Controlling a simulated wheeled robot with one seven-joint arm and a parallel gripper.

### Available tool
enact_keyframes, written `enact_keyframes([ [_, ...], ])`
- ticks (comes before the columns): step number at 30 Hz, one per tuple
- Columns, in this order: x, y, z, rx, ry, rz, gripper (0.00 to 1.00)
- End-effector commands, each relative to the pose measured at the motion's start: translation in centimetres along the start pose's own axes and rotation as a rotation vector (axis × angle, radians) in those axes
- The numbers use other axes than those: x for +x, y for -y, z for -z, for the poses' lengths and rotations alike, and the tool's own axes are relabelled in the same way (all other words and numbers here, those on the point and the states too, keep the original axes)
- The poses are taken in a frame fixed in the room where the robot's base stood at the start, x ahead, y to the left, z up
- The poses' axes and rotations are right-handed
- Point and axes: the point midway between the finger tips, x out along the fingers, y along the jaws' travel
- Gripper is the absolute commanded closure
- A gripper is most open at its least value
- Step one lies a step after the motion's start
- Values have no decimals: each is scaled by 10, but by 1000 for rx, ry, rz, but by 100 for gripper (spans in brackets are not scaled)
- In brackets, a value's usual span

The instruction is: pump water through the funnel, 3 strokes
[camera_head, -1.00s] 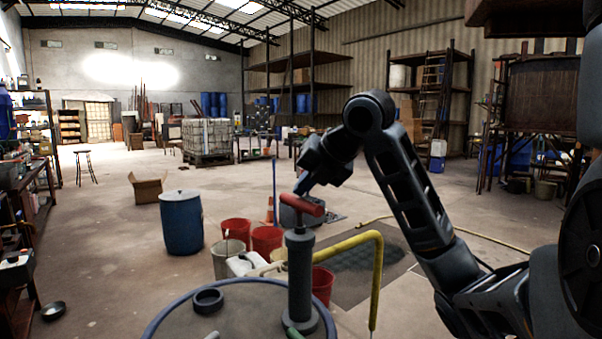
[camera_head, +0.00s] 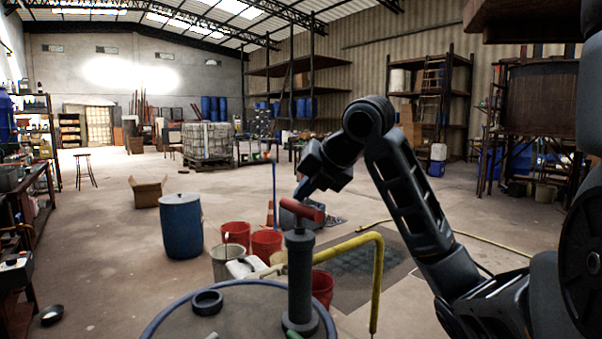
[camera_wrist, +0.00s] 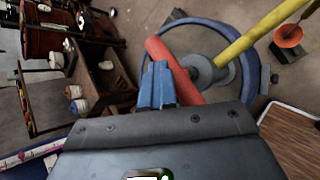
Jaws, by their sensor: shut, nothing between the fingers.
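The grey pump (camera_head: 300,275) stands upright on a round drum lid with a blue rim (camera_head: 160,318). Its red T-handle (camera_head: 312,211) sits low, close above the pump body. A yellow pipe (camera_head: 377,270) runs from the pump to the right and bends down. My gripper (camera_head: 304,190) is just above the handle. In the wrist view my blue fingers (camera_wrist: 157,85) are shut and empty, beside or over the red handle (camera_wrist: 185,75); contact is unclear. An orange funnel-like cone (camera_wrist: 289,36) shows near the yellow pipe (camera_wrist: 262,30) in the wrist view.
A black ring (camera_head: 207,302) lies on the lid. Behind the drum stand red buckets (camera_head: 236,233), a white jug (camera_head: 243,267) and a blue barrel (camera_head: 181,226). A shelf lines the left side. Open floor lies beyond.

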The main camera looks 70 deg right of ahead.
Motion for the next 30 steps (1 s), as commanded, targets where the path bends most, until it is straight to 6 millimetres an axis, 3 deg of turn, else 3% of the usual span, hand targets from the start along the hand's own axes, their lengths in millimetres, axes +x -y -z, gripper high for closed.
enact_keyframes([
  [30,6,4,4,1,-4,3,100],
])
